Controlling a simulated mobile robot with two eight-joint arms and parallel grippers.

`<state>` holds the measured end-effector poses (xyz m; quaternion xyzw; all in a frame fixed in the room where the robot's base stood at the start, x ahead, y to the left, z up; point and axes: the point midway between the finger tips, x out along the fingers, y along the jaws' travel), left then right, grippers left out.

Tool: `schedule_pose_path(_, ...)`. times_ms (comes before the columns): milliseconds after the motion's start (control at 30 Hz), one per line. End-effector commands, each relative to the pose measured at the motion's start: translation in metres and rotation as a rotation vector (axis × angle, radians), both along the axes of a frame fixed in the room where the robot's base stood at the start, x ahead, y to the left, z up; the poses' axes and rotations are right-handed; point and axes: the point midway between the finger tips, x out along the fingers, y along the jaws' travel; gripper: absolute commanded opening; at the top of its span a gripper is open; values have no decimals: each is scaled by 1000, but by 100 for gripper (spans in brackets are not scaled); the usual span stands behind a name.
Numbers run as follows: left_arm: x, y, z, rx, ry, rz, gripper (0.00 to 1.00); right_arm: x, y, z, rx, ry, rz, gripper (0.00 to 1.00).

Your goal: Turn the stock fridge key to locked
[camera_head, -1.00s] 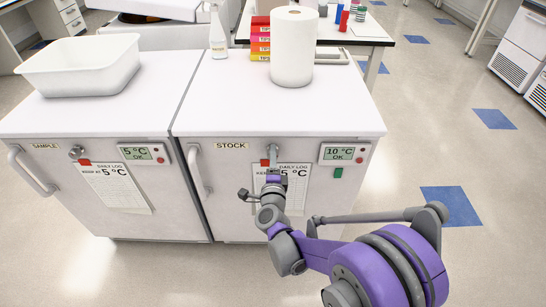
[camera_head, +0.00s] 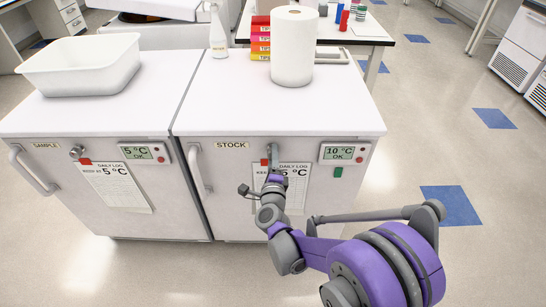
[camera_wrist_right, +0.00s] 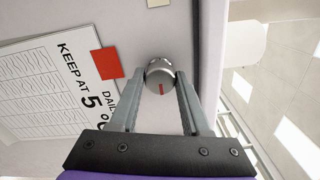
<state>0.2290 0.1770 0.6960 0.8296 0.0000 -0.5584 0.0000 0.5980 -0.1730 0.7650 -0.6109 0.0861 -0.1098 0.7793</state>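The stock fridge (camera_head: 225,175) is the right-hand of two white fridges, under a "STOCK" label (camera_head: 232,145). Its key knob (camera_wrist_right: 160,77) is round and metallic with a red mark, which points toward the bottom of the right wrist view. My right gripper (camera_wrist_right: 162,80) has one finger on each side of the knob, and both fingertips appear to touch it. My left gripper is in neither view.
A red square (camera_wrist_right: 107,63) and a daily log sheet (camera_wrist_right: 50,90) are beside the knob. The stock display (camera_head: 345,153) reads 10 °C OK. The sample fridge (camera_head: 90,215) adjoins on the left. A white tub (camera_head: 80,68) and paper roll (camera_head: 292,48) stand on top.

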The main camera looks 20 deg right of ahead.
Motion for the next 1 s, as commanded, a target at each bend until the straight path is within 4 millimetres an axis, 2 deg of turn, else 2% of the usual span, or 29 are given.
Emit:
schedule_pose_path(33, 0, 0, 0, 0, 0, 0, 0, 0, 0, 0, 0, 0, 0, 58)
schedule_pose_path(100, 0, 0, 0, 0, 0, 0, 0, 0, 0, 0, -1, 0, 0, 71)
schedule_pose_path(133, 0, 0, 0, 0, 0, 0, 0, 0, 0, 0, -1, 0, 0, 74)
schedule_pose_path(467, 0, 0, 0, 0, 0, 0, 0, -3, 1, 0, -2, 0, 1, 74)
schedule_pose_path(567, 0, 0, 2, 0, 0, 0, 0, -13, 4, 0, -1, 0, 1, 74)
schedule_pose_path(800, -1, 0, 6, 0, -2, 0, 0, -60, 18, 1, 0, 0, 3, 74)
schedule_pose_path(1000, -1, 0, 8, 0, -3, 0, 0, -91, 27, 0, 0, 0, 1, 74)
